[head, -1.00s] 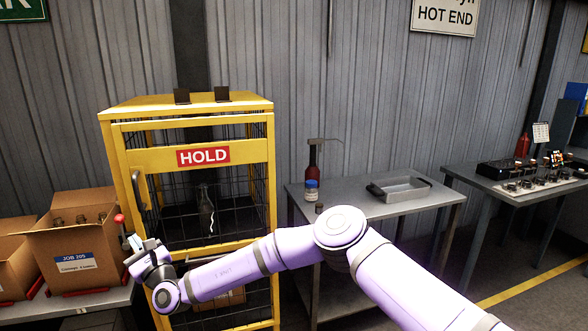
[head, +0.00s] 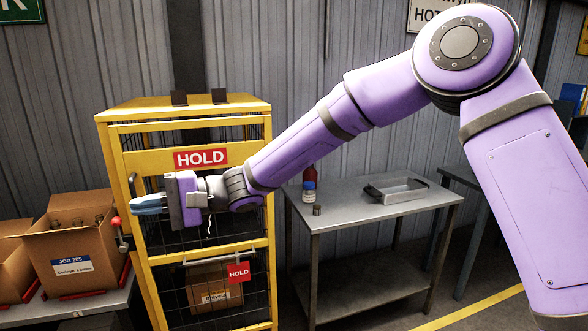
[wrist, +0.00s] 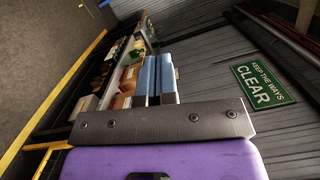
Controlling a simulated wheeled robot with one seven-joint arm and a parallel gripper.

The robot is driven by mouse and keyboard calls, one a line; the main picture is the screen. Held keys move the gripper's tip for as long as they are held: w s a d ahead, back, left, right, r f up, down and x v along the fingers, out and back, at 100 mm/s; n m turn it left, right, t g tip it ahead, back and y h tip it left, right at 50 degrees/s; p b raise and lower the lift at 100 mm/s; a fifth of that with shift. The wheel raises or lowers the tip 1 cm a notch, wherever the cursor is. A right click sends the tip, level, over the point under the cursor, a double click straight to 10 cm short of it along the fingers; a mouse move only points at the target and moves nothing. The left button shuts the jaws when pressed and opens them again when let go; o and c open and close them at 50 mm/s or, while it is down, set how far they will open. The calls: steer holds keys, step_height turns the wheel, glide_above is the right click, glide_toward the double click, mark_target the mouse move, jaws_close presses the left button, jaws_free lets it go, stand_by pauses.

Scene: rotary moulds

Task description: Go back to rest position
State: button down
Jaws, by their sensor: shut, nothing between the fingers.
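My gripper (head: 150,204) is in front of the yellow HOLD cage (head: 185,104) in the head view, pointing left toward the cardboard boxes. Its blue fingers lie together and hold nothing. In the wrist view the two blue fingers (wrist: 156,76) lie side by side, pointing along the bench and wall. My purple arm reaches from the right, with its elbow raised high. The gripper and forearm hide part of the cage door and what is inside.
An open cardboard box (head: 88,252) with bottles stands on the left bench, close to a red-knobbed lever (head: 116,222). Floor shows at lower right.

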steer(key=s+d+r+t+h, duration=0.1)
steer(key=s+d+t+h, duration=0.2)
steer(key=d, duration=0.9)
steer(key=s+d+r+t+h, duration=0.1)
steer(key=d+r+t+h, duration=0.2)
steer(key=d, duration=0.8)
steer(key=s+d+t+h, duration=0.2)
steer(key=d+h, duration=0.3)
steer(key=d, duration=0.7)
steer(key=s+d+m+t+h, duration=0.1)
steer(key=s+d, duration=0.4)
steer(key=d, duration=0.5)
steer(key=s+d+m+t+h, duration=0.2)
steer(key=s+d+t+h, duration=0.2)
steer(key=d, duration=0.7)
steer(key=shift+s+d+r, duration=0.25)
steer(key=shift+s, duration=0.55)
